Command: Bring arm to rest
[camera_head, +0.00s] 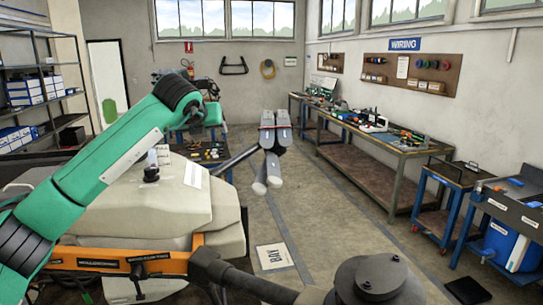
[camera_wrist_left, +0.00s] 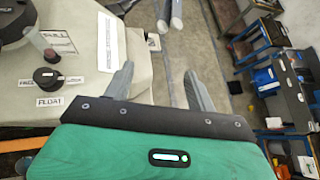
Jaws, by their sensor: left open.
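My left arm comes in from the left of the head view, green with black joints, raised over the drone's pale tank (camera_head: 130,215). My left gripper (camera_head: 206,132) is small beyond the elbow and hard to make out there. In the left wrist view my left gripper (camera_wrist_left: 160,73) shows clearly, its two grey fingers wide apart with nothing between them. There the tank (camera_wrist_left: 85,75) lies to the left, and the left finger overlaps its edge; I cannot tell the gap. My right gripper is not in view.
The drone's orange frame (camera_head: 120,262) and a dark motor (camera_head: 378,280) fill the bottom. Workbenches (camera_head: 385,140) and a blue cart (camera_head: 442,205) line the right; shelves (camera_head: 45,90) stand left. The middle floor is clear.

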